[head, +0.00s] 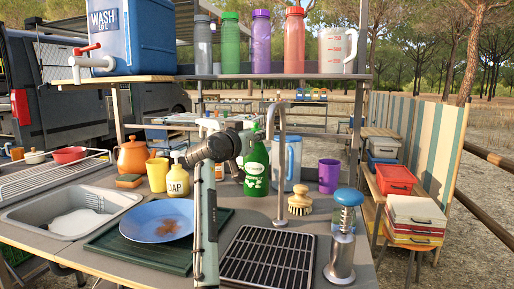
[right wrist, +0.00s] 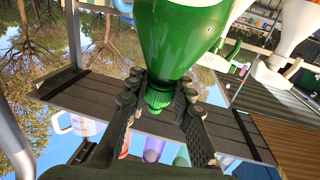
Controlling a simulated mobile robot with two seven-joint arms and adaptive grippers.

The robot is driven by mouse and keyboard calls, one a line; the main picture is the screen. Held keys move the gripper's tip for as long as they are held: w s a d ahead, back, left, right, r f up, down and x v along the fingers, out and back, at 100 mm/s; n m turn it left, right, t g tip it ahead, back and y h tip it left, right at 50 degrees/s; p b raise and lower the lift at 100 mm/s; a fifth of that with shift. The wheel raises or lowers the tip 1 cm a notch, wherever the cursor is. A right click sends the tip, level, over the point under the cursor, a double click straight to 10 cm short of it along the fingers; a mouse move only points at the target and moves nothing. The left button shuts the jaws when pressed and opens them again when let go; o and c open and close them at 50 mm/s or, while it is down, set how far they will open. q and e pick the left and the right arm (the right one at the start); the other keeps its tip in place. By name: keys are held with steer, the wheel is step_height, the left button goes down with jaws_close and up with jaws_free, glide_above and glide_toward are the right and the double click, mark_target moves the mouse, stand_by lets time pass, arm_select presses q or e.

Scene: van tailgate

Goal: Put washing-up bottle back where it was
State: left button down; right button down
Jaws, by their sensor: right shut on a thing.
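The washing-up bottle (head: 256,168), green with a white label, is upright behind the draining grid in the head view. In the right wrist view it shows upside down, its green body (right wrist: 178,40) at the top. My right gripper (head: 246,138) is at its top. In the wrist view the fingers of my right gripper (right wrist: 160,98) are closed around the green neck and cap. I cannot tell whether the base touches the worktop. My left gripper is in neither view.
The soap dispenser (head: 177,180) and yellow cup (head: 157,174) stand left of the bottle. A blue jug (head: 291,160), tap (head: 281,180), brush (head: 300,203) and purple cup (head: 328,176) are to the right. A shelf (head: 270,77) with several bottles runs above. A blue plate (head: 158,221) lies in front.

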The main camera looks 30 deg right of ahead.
mark_target(257, 144)
step_height(257, 144, down, 3)
steer(key=shift+r, duration=0.2)
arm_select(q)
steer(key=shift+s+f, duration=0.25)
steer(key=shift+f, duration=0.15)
arm_select(e)
steer(key=shift+f, duration=0.3)
steer(key=c, duration=1.5)
jaws_free()
steer(key=shift+o, duration=0.9)
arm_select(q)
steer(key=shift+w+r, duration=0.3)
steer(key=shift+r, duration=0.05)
